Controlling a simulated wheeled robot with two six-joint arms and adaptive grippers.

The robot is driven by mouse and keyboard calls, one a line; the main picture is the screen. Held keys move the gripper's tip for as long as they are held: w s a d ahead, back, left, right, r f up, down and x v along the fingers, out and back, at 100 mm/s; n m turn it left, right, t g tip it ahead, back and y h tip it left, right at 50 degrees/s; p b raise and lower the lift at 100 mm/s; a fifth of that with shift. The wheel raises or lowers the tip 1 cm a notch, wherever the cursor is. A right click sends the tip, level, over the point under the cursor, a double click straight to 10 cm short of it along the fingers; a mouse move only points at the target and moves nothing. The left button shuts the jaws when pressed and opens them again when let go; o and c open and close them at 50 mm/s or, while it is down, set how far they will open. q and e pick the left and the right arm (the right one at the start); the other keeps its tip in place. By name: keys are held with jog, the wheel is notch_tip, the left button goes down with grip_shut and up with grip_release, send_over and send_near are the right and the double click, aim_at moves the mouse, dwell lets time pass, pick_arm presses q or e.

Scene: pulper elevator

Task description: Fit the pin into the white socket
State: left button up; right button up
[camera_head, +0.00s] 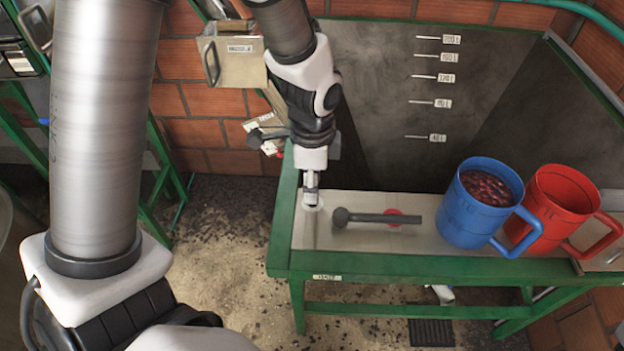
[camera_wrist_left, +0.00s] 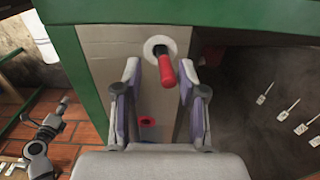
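The white socket (camera_head: 314,206) is a pale ring flat on the left part of the table top; it also shows in the left wrist view (camera_wrist_left: 151,43). A red-ended pin (camera_wrist_left: 167,72) with a dark part stands at the ring's opening; I cannot tell how deep it sits. My left gripper (camera_head: 312,188) is directly above the white socket in the head view and hides the pin there. In the wrist view its fingers (camera_wrist_left: 160,90) are spread on both sides of the red end, with gaps. My right gripper is not in view.
A blue mug (camera_head: 470,220) with dark red contents and a red mug (camera_head: 550,215) stand at the right. The table (camera_head: 283,262) has green edges.

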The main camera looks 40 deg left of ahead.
pick_arm(q)
jog(key=shift+s, duration=0.15)
jog(key=shift+r, duration=0.25)
notch_tip(320, 180, up, 12)
jog(key=b, duration=0.1)
jog(key=shift+w+f, duration=0.2)
jog(key=shift+f, duration=0.05)
jog(key=shift+s, duration=0.1)
